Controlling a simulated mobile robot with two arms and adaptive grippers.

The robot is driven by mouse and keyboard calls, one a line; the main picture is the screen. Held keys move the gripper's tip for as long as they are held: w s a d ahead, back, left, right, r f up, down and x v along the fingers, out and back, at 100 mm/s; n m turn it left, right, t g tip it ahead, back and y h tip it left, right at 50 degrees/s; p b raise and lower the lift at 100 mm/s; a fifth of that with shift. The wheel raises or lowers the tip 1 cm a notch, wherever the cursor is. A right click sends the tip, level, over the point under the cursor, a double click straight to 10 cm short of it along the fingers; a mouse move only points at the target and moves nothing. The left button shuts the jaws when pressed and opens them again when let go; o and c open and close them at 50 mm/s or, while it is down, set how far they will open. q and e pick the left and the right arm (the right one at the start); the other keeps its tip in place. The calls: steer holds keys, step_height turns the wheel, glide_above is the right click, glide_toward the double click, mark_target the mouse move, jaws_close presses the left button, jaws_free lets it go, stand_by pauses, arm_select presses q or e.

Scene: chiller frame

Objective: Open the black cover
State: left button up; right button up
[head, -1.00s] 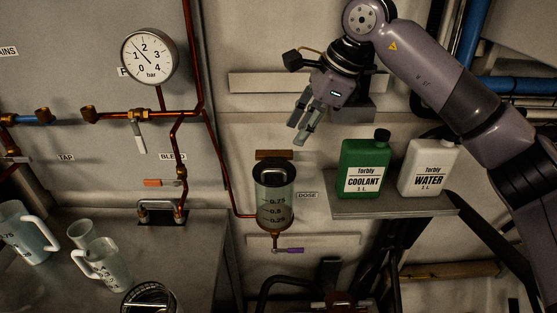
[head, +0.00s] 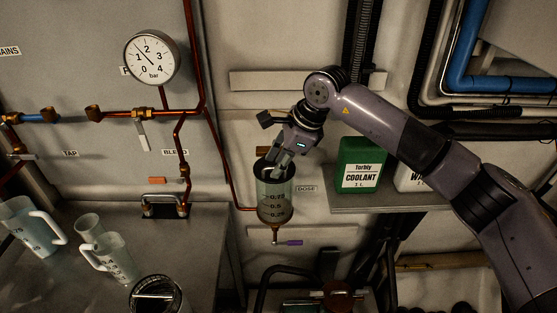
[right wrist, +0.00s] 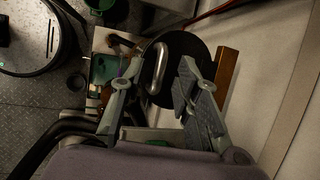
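The black cover (head: 262,169) sits on top of the clear dosing vessel (head: 275,205), which is marked 0.75, 0.5 and 0.25. In the right wrist view the cover is a black disc (right wrist: 198,48) with a curved metal handle (right wrist: 156,70). My right gripper (head: 276,171) is just above the cover and hides part of it. In the right wrist view its two fingers (right wrist: 157,76) are apart, with the handle showing between them. I cannot tell whether they touch it. My left gripper is not in view.
A green coolant bottle (head: 360,165) and a white water bottle (head: 410,180), partly behind my arm, stand on a shelf (head: 385,202) to the right. A purple-handled valve (head: 288,242) hangs under the vessel. Jugs (head: 110,255) stand on the bench at left. A pipe runs left of the vessel.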

jaws_close()
stand_by(0.7)
